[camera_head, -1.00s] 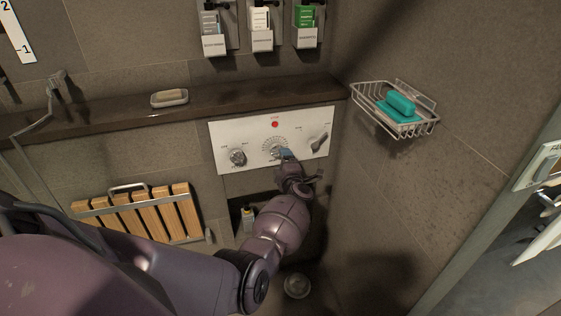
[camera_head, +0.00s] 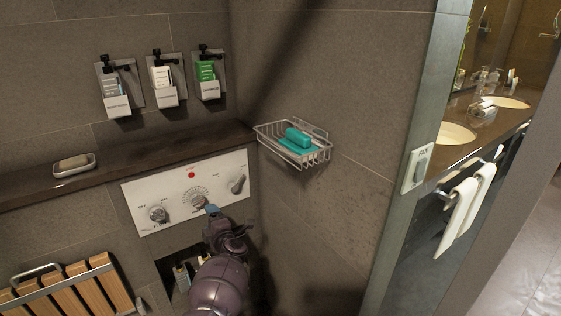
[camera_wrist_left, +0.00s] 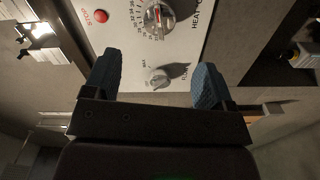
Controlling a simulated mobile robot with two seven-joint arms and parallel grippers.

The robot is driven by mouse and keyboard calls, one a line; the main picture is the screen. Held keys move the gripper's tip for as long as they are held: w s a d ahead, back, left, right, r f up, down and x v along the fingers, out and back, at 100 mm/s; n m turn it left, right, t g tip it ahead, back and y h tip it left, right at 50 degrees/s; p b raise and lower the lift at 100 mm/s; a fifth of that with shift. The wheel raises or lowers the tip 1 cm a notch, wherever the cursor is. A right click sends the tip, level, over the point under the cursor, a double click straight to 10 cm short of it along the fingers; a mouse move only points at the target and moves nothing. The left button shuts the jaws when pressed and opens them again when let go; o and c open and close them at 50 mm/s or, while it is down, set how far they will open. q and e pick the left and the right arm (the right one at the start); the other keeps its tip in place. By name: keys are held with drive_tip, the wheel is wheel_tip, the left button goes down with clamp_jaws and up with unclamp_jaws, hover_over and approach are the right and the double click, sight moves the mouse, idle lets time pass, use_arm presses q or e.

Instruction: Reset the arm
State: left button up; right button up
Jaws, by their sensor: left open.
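My left arm reaches up from below to a white control panel (camera_head: 165,217) on the tiled wall. My left gripper (camera_head: 212,209) is just below and right of the panel's middle dial (camera_head: 195,199). In the left wrist view the gripper (camera_wrist_left: 158,65) has its two blue fingertips spread wide apart, with nothing between them but the panel's face. A small knob (camera_wrist_left: 159,77) shows in the gap, with the dial (camera_wrist_left: 158,18) beyond it. Whether a fingertip touches the panel I cannot tell. My right gripper is not in view.
A dark ledge (camera_head: 120,167) holding a soap dish (camera_head: 74,165) runs above the panel. A wire basket (camera_head: 312,155) with teal soap hangs to the right. Three dispensers (camera_head: 163,80) are mounted higher. A folded wooden seat (camera_head: 75,290) is lower left. A doorway edge (camera_head: 400,215) stands farther right.

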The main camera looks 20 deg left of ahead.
use_arm(q)
drive_tip(key=w+d+r+m+t+h, duration=0.5)
drive_tip(key=r+m+t, duration=0.1)
drive_tip(key=r+m, duration=0.3)
drive_tip(key=s+d+r+m+t+h, duration=0.1)
drive_tip(key=s+d+m+h, duration=0.3)
drive_tip(key=m, duration=0.4)
drive_tip(key=s+d+f+m+g+h, duration=0.1)
drive_tip(key=s+f, duration=0.5)
drive_tip(key=s, duration=0.7)
drive_tip(key=s+d+f+m+g+h, duration=0.1)
drive_tip(key=s+f+m+g, duration=0.3)
drive_tip(key=s, duration=0.9)
drive_tip(key=s+d+f+m+g+h, duration=0.1)
drive_tip(key=s+f+m, duration=0.3)
drive_tip(key=s+f, duration=0.4)
drive_tip(key=s+g+h, duration=0.1)
drive_tip(key=s, duration=0.4)
drive_tip(key=shift+s+d+f+m, duration=0.15)
drive_tip(key=shift+s+d+m, duration=0.15)
drive_tip(key=shift+s+d, duration=0.1)
drive_tip(key=shift+a, duration=0.1)
